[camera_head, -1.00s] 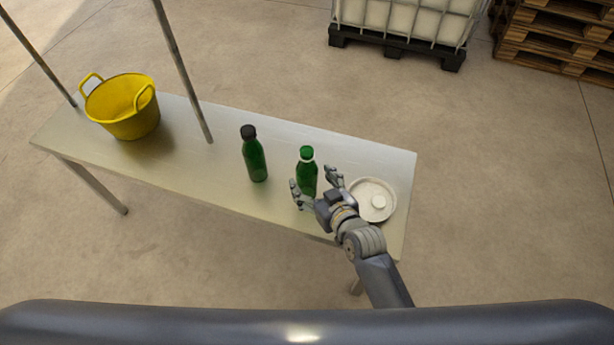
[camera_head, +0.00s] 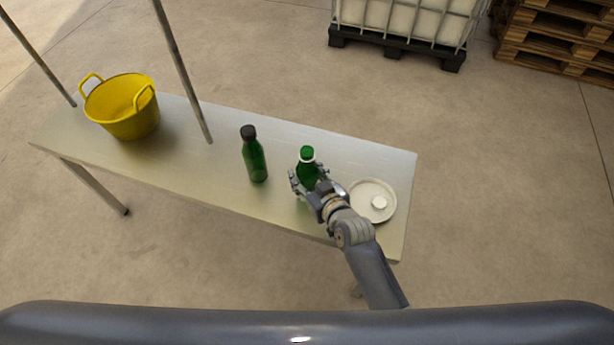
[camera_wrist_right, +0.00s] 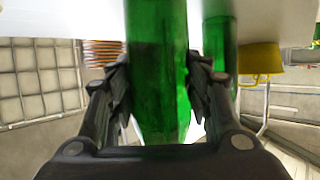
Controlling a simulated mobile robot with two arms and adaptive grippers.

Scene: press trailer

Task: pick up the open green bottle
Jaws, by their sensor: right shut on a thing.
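A green bottle (camera_head: 307,168) with a bright green top and a pale ring at its neck stands upright on the metal table (camera_head: 205,185). Whether its top is open is too small to tell. My right gripper (camera_head: 309,182) is shut around its body from the near side, and its fingers hide the lower part. In the right wrist view the fingers (camera_wrist_right: 160,85) press on both sides of the green bottle (camera_wrist_right: 158,40). A second green bottle (camera_head: 255,160) with a dark cap stands to its left, apart from the gripper. My left gripper is not in view.
A white round dish (camera_head: 385,213) with a small white round piece (camera_head: 379,202) lies on the table right of my gripper. A yellow bucket (camera_head: 122,108) stands at the table's left end, near metal posts (camera_head: 180,68).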

